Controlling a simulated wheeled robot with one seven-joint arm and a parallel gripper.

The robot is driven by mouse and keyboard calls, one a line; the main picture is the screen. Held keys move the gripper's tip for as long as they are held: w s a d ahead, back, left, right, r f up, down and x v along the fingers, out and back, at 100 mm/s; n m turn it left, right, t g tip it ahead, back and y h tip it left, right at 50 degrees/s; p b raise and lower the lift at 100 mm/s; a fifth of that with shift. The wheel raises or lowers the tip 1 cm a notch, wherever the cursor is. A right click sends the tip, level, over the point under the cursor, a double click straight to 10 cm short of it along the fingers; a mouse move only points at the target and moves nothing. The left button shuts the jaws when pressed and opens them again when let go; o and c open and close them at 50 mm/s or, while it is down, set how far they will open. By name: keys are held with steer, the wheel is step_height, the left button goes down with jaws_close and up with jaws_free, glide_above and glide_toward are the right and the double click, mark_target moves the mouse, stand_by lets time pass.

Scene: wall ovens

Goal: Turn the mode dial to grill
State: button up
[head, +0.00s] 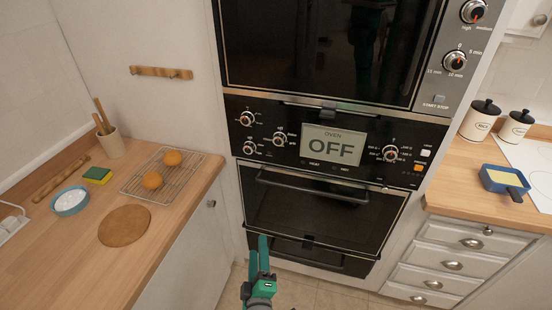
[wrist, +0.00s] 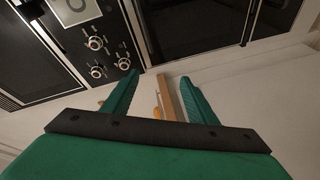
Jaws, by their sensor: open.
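The oven's black control panel (head: 330,165) has a display (head: 334,145) reading "OVEN OFF". Three silver dials are left of it: upper (head: 246,118), lower (head: 249,148) and middle (head: 280,139). Another dial (head: 390,153) is right of the display. Their labels are too small to tell which one is the mode dial or its setting. The wrist view shows the three-dial cluster (wrist: 97,71) at upper left, tilted. My green gripper (head: 264,243) is low in front of the oven door, below and apart from the dials. Its fingers (wrist: 158,77) are apart and empty.
The upper oven (head: 330,45) has its own dials (head: 455,61) at right. The left wooden counter (head: 60,240) holds a wire rack (head: 190,165), a round board (head: 125,226) and a bowl (head: 70,201). The oven handle (head: 312,187) sticks out below the panel. Open space lies before the panel.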

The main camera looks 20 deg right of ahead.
steer(key=w+d+r+h, duration=0.3)
steer(key=w+d+r, duration=0.1)
steer(key=w+r, duration=0.6)
steer(key=g+h, duration=0.1)
steer(key=h, duration=0.2)
glide_toward(278, 142)
steer(key=shift+n, duration=0.3)
steer(key=x, duration=0.8)
steer(key=shift+w+d, duration=0.1)
steer(key=shift+w, duration=0.05)
steer(key=shift+c, duration=0.7)
steer(key=c, duration=0.9)
